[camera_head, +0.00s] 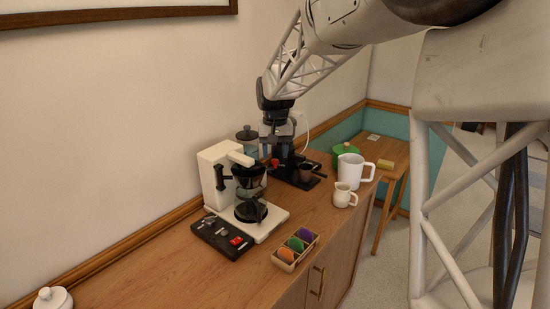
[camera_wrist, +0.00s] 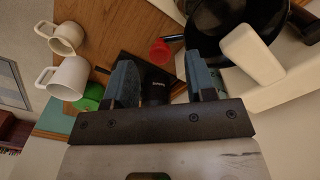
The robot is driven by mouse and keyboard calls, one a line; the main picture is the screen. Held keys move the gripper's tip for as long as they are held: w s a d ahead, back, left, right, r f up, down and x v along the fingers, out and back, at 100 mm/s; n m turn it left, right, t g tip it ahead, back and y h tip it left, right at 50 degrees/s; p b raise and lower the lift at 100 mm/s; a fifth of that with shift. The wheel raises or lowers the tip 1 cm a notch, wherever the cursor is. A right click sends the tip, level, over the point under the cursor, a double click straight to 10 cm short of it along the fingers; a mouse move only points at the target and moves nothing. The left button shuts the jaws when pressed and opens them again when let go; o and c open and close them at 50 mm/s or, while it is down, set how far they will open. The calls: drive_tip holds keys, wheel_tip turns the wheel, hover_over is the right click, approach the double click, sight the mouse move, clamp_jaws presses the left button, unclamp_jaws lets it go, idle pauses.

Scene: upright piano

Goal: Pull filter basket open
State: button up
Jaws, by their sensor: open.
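The cream coffee maker (camera_head: 214,165) stands on the wooden cabinet against the wall. Its dark filter basket (camera_head: 249,176) sits under the cream top arm, above a black carafe (camera_head: 250,210). My gripper (camera_head: 277,150) points down behind and right of the coffee maker. In the wrist view my gripper (camera_wrist: 163,78) is open, with nothing between its blue-grey fingers. A round black part (camera_wrist: 232,22), which looks like the basket, lies beyond the right finger. A cream arm (camera_wrist: 252,52) partly covers it. I see no contact between fingers and basket.
A black machine (camera_head: 308,180) stands right of the coffee maker, near my gripper. A black switch box (camera_head: 222,236) and pod tray (camera_head: 296,250) are in front. The cabinet's left top is mostly clear.

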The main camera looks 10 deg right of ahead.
drive_tip(key=shift+f, duration=1.05)
clamp_jaws()
